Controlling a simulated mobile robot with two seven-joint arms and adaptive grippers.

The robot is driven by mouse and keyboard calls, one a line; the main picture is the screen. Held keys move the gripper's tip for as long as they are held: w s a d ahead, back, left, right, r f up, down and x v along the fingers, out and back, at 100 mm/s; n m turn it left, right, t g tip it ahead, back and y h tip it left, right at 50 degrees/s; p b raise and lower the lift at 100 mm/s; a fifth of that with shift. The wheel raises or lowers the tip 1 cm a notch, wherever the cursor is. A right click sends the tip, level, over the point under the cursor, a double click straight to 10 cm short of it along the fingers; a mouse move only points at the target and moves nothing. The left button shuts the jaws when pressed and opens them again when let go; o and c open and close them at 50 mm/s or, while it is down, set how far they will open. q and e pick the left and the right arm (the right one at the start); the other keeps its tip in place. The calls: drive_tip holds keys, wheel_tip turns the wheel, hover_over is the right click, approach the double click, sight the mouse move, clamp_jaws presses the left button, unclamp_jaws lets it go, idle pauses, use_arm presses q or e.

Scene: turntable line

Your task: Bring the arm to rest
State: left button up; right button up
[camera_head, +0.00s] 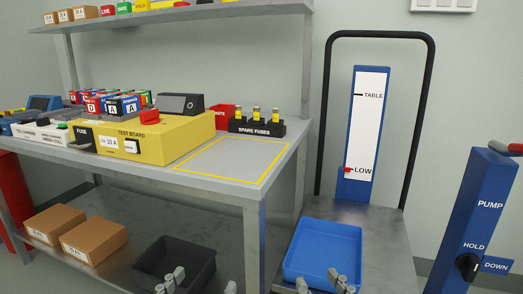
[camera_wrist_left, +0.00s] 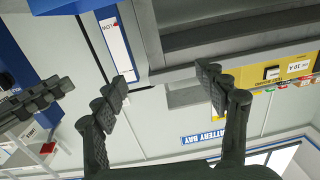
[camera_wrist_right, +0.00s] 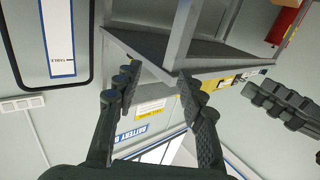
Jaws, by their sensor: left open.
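My left gripper (camera_head: 200,284) is at the bottom edge of the head view, in front of the dark grey bin. In the left wrist view (camera_wrist_left: 163,88) its fingers are wide apart with nothing between them. My right gripper (camera_head: 322,284) is at the bottom edge too, in front of the blue tray. In the right wrist view (camera_wrist_right: 158,90) its fingers are apart and empty, set narrower than the left ones. Both arms are mostly out of the head view. The two grippers are side by side and apart, and each wrist view shows the other gripper at its edge.
The workbench (camera_head: 245,192) carries a yellow test board (camera_head: 165,141) and a spare fuse rack (camera_head: 257,127). Its lower shelf holds cartons and the dark grey bin (camera_head: 150,262). A blue tray (camera_head: 325,233) lies on a lift cart (camera_head: 378,221); its pointer is at LOW. A blue pump post (camera_head: 478,215) stands right.

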use_arm(q)
drive_tip(key=s+a+f+g+y+p, duration=0.1)
drive_tip(key=a+f+g+y+p, duration=0.2)
drive_tip(key=f, duration=0.5)
drive_tip(key=s+a+f+g+y+p, duration=0.15)
drive_tip(key=a+f+g, duration=0.25)
drive_tip(key=f, duration=0.4)
use_arm(e)
drive_tip(key=s+d+f+g+h, duration=0.1)
drive_tip(key=d+f+g+h, duration=0.2)
drive_tip(key=f, duration=0.5)
drive_tip(key=s+d+f+g+h, duration=0.1)
drive_tip(key=d+f+g, duration=0.3)
drive_tip(key=f, duration=0.4)
use_arm(q)
drive_tip(key=s+a+f+n+g+y+p, duration=0.1)
drive_tip(key=s+a+f+g+p, duration=0.3)
drive_tip(key=s+a+f, duration=0.6)
drive_tip(key=f+g+y, duration=0.1)
drive_tip(key=g, duration=0.1)
drive_tip(key=shift+n+g, duration=0.4)
use_arm(e)
drive_tip(key=s+d+f+m+g+h, duration=0.2)
drive_tip(key=s+d+f+g, duration=0.4)
drive_tip(key=s+d+f, duration=0.4)
drive_tip(key=shift+s+f+g+h, duration=0.25)
drive_tip(key=shift+f+g+h, duration=0.05)
drive_tip(key=shift+f+g, duration=0.1)
